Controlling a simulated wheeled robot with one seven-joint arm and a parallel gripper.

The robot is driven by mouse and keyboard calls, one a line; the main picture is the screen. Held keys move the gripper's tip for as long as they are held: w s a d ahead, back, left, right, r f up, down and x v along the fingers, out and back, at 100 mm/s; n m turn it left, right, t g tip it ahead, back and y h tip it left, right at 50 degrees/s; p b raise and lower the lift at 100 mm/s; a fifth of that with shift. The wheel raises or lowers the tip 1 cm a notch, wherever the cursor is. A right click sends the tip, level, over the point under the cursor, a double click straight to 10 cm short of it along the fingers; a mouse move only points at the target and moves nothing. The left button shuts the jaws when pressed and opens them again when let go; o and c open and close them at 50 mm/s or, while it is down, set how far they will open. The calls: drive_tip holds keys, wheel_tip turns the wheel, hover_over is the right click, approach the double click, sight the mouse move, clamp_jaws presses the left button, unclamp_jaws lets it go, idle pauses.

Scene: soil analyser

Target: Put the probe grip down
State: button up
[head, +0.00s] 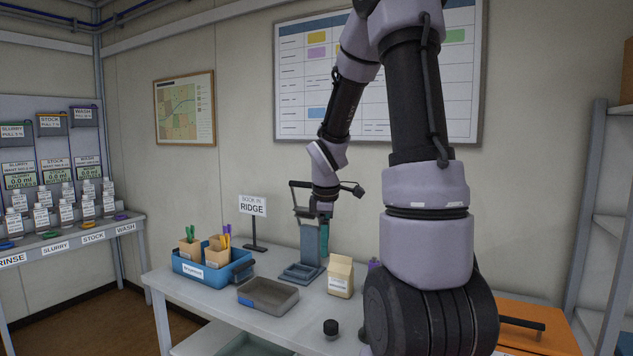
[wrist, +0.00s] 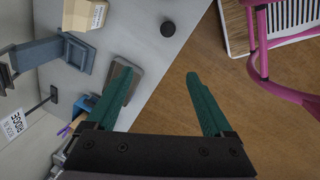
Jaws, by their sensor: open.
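My gripper (wrist: 159,74) is open in the wrist view, its two green fingers wide apart with nothing between them. I cannot make out a probe grip for certain in either view.
A pink tubular frame (wrist: 258,40) stands beyond the table edge over wooden floor.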

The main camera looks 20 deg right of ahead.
drive_tip(key=s+a+r+m+t+y, duration=0.1)
drive_tip(key=s+a+r+m+t, duration=0.1)
drive_tip(key=s+a+r+m, duration=0.3)
drive_tip(key=s+a+r+m+t+y, duration=0.1)
drive_tip(key=s+a+r+m+t, duration=0.2)
drive_tip(key=s+r+m, duration=0.8)
wheel_tip(320, 180, up, 3)
drive_tip(key=shift+s+a+r+y, duration=0.15)
drive_tip(key=shift+s+a+y, duration=0.4)
drive_tip(key=shift+a, duration=0.55)
